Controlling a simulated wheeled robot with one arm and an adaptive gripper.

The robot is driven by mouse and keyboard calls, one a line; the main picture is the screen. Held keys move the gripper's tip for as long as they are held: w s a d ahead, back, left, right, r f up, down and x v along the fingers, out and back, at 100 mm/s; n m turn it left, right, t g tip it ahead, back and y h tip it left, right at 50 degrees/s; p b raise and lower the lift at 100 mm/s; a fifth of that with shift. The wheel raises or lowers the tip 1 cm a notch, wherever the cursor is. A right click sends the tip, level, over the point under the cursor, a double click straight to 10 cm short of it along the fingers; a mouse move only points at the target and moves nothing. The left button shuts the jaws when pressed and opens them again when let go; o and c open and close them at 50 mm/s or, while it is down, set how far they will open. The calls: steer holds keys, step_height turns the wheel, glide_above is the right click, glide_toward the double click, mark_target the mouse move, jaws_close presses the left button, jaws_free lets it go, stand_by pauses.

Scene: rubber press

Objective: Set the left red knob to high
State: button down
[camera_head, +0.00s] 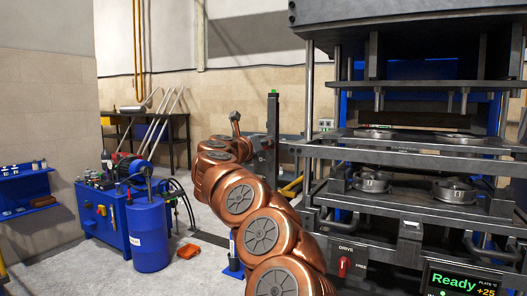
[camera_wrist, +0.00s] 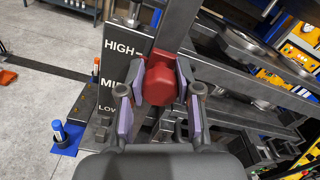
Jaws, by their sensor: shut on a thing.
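In the wrist view, a red faceted knob (camera_wrist: 160,82) sits between the two fingers of my gripper (camera_wrist: 160,92), which is shut on it. A dark plate (camera_wrist: 117,72) beside it carries the white labels HIGH, MID and LOW from top to bottom. The knob's upper edge is about level with the mark by HIGH, and its body reaches down toward the MID level. In the head view, my copper arm reaches toward a dark upright post (camera_head: 272,115) left of the press; the fingers and the held knob cannot be made out there.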

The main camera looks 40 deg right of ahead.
steer(key=shift+r, duration=0.45)
steer(key=c, duration=0.8)
jaws_free()
steer(key=shift+f, duration=0.15)
steer(key=shift+o, duration=0.2)
steer(key=shift+a, duration=0.15)
steer(key=v, duration=1.2)
